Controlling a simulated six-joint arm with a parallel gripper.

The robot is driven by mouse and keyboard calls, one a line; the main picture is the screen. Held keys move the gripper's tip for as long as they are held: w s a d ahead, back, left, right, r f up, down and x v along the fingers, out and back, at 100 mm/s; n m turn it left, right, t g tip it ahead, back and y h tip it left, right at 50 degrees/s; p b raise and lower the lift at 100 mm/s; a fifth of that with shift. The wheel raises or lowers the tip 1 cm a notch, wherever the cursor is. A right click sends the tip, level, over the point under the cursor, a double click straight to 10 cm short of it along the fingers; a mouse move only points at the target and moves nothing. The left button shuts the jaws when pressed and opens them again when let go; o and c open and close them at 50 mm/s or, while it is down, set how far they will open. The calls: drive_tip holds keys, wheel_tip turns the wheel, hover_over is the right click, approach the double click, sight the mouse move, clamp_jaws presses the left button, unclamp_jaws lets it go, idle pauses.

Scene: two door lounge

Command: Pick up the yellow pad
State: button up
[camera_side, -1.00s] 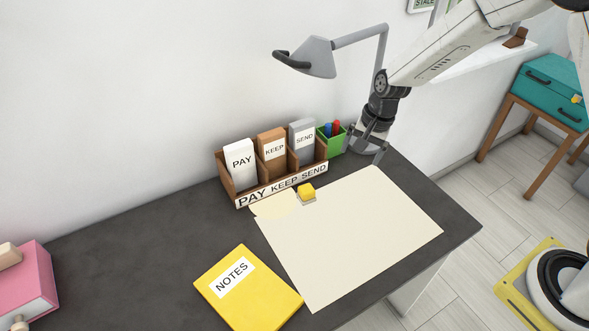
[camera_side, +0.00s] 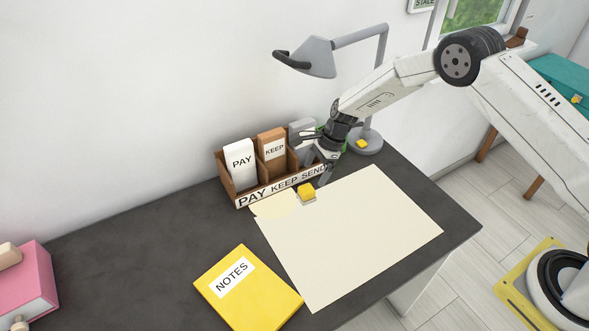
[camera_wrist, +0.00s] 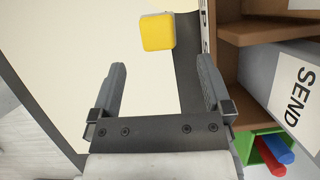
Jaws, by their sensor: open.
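A yellow pad marked NOTES (camera_side: 248,290) lies flat on the dark desk, at the near left edge of the cream sheet. A small yellow block (camera_side: 306,191) sits at the far left end of that sheet, just in front of the sorter. My gripper (camera_side: 313,162) is open and empty, low over the sorter's SEND end, to the right of the block and well away from the NOTES pad. In the wrist view the small yellow block (camera_wrist: 157,32) is ahead of my two spread fingers (camera_wrist: 162,68), with nothing between them. The NOTES pad is out of the wrist view.
The sorter (camera_side: 240,198) with PAY, KEEP and SEND slots stands by the wall beside my gripper. A grey lamp (camera_side: 320,57) rises behind. The cream sheet (camera_side: 350,232) covers the desk's right side. A pink box (camera_side: 30,285) is far left. The desk's middle left is clear.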

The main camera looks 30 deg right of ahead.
sight(308, 188)
drive_tip(key=shift+f, duration=0.1)
drive_tip(key=shift+x, duration=1.2)
drive_tip(key=shift+x, duration=2.6)
drive_tip(key=shift+s, duration=0.2)
drive_tip(key=c, duration=1.3)
